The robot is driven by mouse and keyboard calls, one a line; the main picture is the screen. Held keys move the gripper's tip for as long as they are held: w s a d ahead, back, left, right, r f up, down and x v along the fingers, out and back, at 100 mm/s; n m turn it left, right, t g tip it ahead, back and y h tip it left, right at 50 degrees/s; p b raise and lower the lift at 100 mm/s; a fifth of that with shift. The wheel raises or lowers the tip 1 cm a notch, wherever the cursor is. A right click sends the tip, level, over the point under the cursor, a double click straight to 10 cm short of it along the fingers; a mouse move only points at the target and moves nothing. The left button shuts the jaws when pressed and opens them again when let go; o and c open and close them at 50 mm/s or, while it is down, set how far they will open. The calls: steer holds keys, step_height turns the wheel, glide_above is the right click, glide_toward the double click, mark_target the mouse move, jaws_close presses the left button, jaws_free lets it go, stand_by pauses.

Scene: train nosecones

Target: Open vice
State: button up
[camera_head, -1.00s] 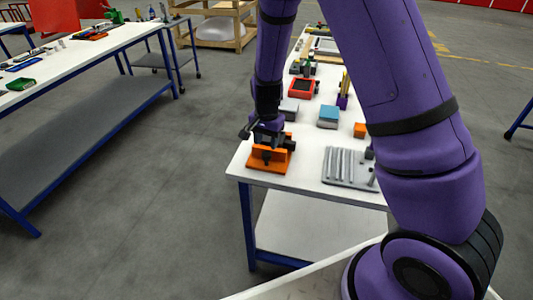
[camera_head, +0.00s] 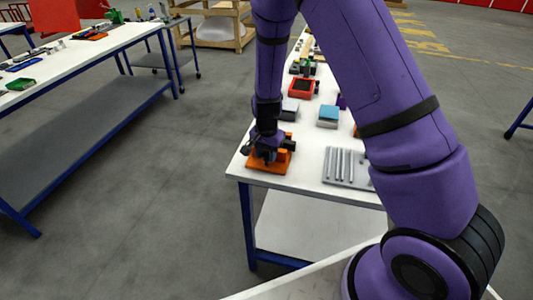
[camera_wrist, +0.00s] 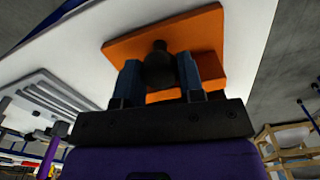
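The vice (camera_head: 265,165) is orange with dark parts and sits at the near left corner of the white table. In the wrist view its flat orange plate (camera_wrist: 205,30) and an orange block beneath my gripper show. My gripper (camera_head: 265,145) points down at the vice. In the wrist view my two blue-grey fingers (camera_wrist: 160,76) stand on either side of a dark rounded handle part (camera_wrist: 160,62) and appear closed on its sides. The vice's jaws are mostly hidden by my gripper, so their gap cannot be seen.
A grey tray with ridges (camera_head: 347,168) lies right of the vice. A grey block (camera_head: 288,110), a blue block (camera_head: 328,115) and a red tray (camera_head: 302,88) stand behind it. The floor left of the table is clear, with another workbench (camera_head: 80,50) beyond.

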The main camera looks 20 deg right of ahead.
steer(key=n, duration=0.4)
steer(key=o, duration=0.6)
steer(key=shift+o, duration=0.2)
